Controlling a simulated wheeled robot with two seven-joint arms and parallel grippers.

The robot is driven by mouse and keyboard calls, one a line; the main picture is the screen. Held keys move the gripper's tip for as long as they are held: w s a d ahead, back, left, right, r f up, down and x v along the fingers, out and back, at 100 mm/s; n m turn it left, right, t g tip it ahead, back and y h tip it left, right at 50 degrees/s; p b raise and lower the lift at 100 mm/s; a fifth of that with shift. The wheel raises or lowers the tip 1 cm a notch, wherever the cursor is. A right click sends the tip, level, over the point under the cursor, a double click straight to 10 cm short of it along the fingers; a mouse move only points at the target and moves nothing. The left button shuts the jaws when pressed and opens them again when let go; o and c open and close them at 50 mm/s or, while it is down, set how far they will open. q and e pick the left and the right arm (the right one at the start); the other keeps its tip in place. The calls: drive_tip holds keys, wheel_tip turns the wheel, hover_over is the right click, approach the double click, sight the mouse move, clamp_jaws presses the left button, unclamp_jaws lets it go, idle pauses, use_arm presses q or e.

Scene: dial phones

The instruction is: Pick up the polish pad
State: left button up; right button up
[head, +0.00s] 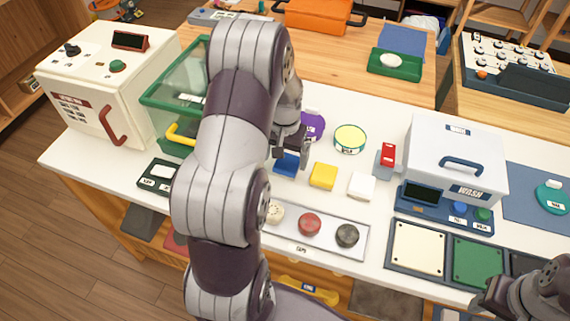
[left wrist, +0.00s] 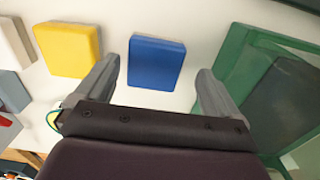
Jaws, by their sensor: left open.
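Three small square pads lie in a row on the white counter: a blue pad (head: 286,165), a yellow pad (head: 323,176) and a white pad (head: 361,187). No readable label marks any of them as the polish pad. My left gripper (head: 287,150) is open and empty, above the blue pad and partly covering it in the head view. In the left wrist view the blue pad (left wrist: 156,63) shows between and beyond the two fingertips (left wrist: 155,82), and the yellow pad (left wrist: 68,50) is to its left. My right gripper (head: 492,296) shows only partly at the lower right.
A green clear-walled bin (head: 160,99) stands left of the pads, partly behind my left arm. A caps tray (head: 330,249) lies in front. A white wash box (head: 455,150) stands to the right. A purple tin and a yellow-topped tin (head: 350,139) are behind.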

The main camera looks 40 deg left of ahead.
use_arm(q)
drive_tip(key=shift+f, duration=0.85)
drive_tip(key=shift+w+d+f, duration=0.2)
drive_tip(key=shift+d+f, duration=0.15)
drive_tip(key=shift+d, duration=0.1)
drive_tip(key=shift+a, duration=0.15)
drive_tip(key=shift+c, duration=0.9)
drive_tip(key=shift+s, duration=0.1)
drive_tip(key=c, duration=0.9)
use_arm(e)
drive_tip(key=shift+w+d+f, duration=0.1)
drive_tip(key=shift+d, duration=0.3)
